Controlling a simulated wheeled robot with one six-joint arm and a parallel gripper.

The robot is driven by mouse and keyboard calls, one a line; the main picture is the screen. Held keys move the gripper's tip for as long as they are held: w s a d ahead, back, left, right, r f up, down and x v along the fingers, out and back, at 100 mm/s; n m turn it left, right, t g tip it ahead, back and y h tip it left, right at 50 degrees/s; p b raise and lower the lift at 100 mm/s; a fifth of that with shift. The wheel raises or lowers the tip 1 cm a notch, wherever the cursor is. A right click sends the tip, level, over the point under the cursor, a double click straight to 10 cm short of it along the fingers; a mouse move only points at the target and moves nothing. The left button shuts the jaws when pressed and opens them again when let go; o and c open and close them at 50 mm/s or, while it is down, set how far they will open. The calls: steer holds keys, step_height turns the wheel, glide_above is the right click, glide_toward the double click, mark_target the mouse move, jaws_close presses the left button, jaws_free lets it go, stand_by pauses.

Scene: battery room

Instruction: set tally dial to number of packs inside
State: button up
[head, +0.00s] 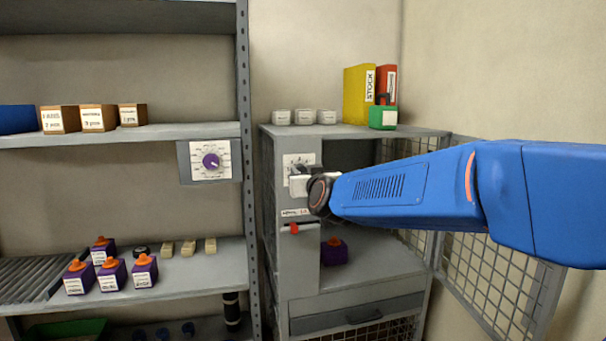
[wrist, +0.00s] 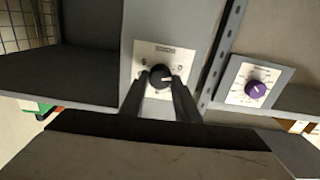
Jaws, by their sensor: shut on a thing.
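A black dial knob (wrist: 160,76) with a white pointer sits on a pale marked plate on the cabinet's front panel. My gripper (wrist: 161,84) is shut on this knob, one dark finger on each side. The marks are too small to read. In the head view the dial plate (head: 298,161) shows above my gripper, which hides the knob. One purple pack (head: 335,251) stands inside the cabinet (head: 299,262), behind the front panel; my arm and the panel hide part of the interior. Several purple packs with orange tops (head: 112,274) stand on the left shelf.
A second dial, purple (head: 211,161), is on the left shelf unit and also shows in the wrist view (wrist: 255,89). A red lever (head: 294,229) is below my gripper. The mesh door (head: 495,270) stands open at right. Binders (head: 358,93) and white boxes are on top.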

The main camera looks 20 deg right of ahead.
steer(key=m, duration=0.5)
steer(key=shift+d, duration=0.1)
steer(key=shift+m, duration=0.3)
stand_by(0.4)
steer(key=o, duration=1)
steer(key=shift+o, duration=0.2)
steer(key=shift+s, duration=0.15)
steer(key=s, duration=1.7)
steer(key=shift+s, duration=0.1)
